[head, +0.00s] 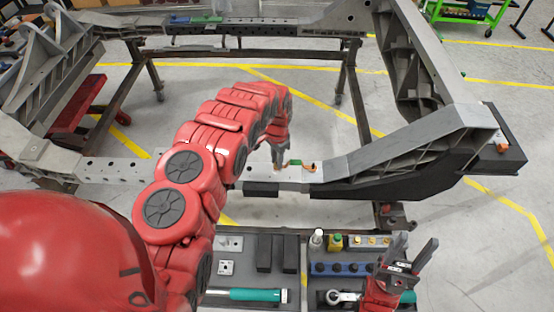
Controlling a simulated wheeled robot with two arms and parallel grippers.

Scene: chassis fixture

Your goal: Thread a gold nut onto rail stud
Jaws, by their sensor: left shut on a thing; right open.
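My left gripper (278,160) is at the front rail (120,170), with its fingertips just above the rail's top face. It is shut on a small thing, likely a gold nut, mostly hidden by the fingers. I cannot tell whether the nut touches a stud. More gold nuts (371,241) sit in a row in the tray below. My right gripper (411,247) is open and empty above the tray's right side.
The chassis side beam (415,60) rises at right. Floor is clear inside the frame.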

